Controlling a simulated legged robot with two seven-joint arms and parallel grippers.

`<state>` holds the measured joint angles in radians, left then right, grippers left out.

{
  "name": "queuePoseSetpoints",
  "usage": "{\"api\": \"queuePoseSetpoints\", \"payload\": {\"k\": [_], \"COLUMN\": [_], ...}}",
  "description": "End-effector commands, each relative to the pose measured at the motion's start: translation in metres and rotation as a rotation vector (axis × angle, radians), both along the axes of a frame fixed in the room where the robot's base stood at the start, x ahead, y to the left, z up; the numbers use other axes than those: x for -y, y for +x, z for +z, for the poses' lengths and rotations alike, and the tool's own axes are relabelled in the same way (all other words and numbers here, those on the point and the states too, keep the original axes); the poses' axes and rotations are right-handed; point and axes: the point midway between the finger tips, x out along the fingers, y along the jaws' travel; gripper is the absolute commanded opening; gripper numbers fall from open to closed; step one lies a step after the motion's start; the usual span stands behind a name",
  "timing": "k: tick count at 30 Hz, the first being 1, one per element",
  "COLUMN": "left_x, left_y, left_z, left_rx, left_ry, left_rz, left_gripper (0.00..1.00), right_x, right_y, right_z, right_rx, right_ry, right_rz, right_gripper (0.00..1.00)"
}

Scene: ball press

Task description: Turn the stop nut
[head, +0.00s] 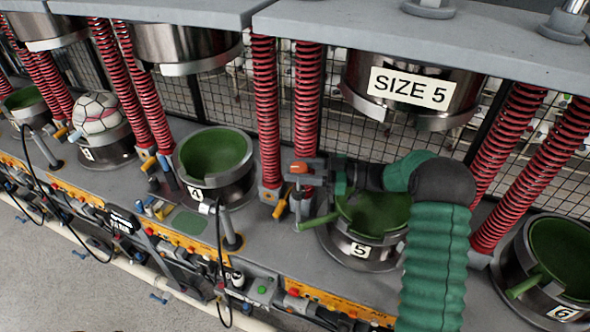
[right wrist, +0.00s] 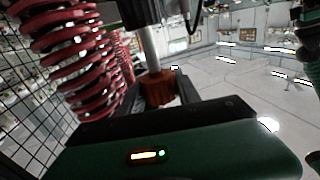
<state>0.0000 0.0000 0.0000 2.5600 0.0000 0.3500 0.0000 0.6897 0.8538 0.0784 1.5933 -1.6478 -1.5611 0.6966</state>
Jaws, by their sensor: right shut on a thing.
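The stop nut (head: 299,168) is a small orange-red piece beside the red springs, left of the size 5 press mould. My right gripper (head: 303,174) reaches it from the right with its dark fingers around it. In the right wrist view, the ribbed red-orange stop nut (right wrist: 157,88) sits between the two dark fingers at the foot of a bright vertical rod. My right gripper is shut on it. My fingers hide part of its sides. My left gripper is in neither view.
My right arm passes over the green-lined size 5 mould (head: 372,213). Red springs (head: 266,110) stand close to the gripper. The SIZE 5 upper die (head: 412,85) hangs above. A ball (head: 97,113) sits in a mould at the left. Control panels run along the front.

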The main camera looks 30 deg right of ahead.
Motion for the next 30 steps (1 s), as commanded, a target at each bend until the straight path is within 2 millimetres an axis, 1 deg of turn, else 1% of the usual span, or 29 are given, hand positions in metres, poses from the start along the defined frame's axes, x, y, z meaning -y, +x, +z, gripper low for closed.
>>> {"api": "queuePoseSetpoints", "payload": {"k": [1,8,9,13,23,26,30], "left_x": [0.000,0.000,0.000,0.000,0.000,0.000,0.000], "left_y": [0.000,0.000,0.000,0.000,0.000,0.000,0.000], "left_z": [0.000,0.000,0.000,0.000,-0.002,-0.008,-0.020], "left_rx": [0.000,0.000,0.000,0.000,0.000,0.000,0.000], "left_ry": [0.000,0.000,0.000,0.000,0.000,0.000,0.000], "left_rz": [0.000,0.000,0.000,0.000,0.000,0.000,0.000], "left_gripper": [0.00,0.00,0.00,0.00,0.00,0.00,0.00], "right_x": [0.003,0.003,0.003,0.002,0.002,0.012,0.043], "right_y": [-0.001,-0.001,-0.001,-0.001,-0.001,-0.007,-0.026], "right_z": [-0.004,-0.004,-0.004,-0.003,-0.002,-0.004,-0.007], "right_rx": [-0.007,-0.008,-0.008,-0.005,-0.003,-0.002,-0.001], "right_ry": [-0.005,-0.004,-0.004,-0.004,-0.003,-0.003,-0.003], "right_rz": [-0.005,-0.005,-0.005,-0.003,-0.002,-0.003,-0.005], "right_gripper": [0.00,0.00,0.44,0.61,0.61,0.61,0.61]}}
